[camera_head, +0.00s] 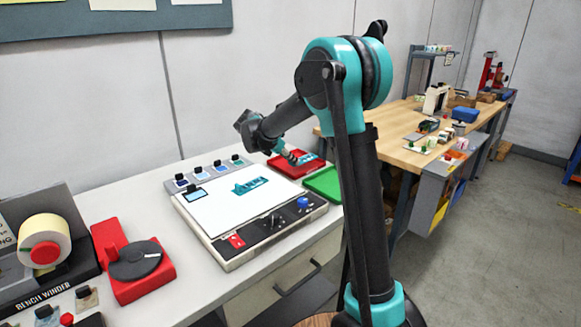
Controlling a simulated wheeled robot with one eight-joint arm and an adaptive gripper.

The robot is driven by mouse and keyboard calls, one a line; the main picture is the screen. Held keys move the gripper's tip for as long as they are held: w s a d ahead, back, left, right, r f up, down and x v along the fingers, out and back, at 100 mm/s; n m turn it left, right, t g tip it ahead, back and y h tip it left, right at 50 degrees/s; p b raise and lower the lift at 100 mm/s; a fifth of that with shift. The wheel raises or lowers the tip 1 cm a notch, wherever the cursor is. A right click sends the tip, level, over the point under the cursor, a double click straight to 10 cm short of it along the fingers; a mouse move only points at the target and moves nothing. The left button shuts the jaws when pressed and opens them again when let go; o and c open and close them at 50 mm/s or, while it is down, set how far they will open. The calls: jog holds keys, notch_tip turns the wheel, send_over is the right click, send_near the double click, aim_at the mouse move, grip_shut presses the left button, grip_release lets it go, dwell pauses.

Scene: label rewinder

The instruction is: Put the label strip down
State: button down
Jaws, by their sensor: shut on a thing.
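My gripper (293,157) reaches down at the red tray (283,168) from its left side, with its fingers small in this view. It is shut on a small pale-blue piece, seemingly the label strip (307,158), at or just above the tray. I cannot tell whether the strip touches the tray floor. A green tray (325,184) lies just in front of the red one.
A red device with a black disc (135,262) and a bench winder with a cream roll (45,240) stand at the left. Several small samples line the panel's back edge. A wooden workbench (400,150) with tools stands behind my arm at the right.

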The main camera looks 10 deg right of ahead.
jog(key=shift+f, duration=1.65)
jog(key=shift+f, duration=0.1)
jog(key=c, duration=1.3)
grip_release()
jog(key=v, duration=1.2)
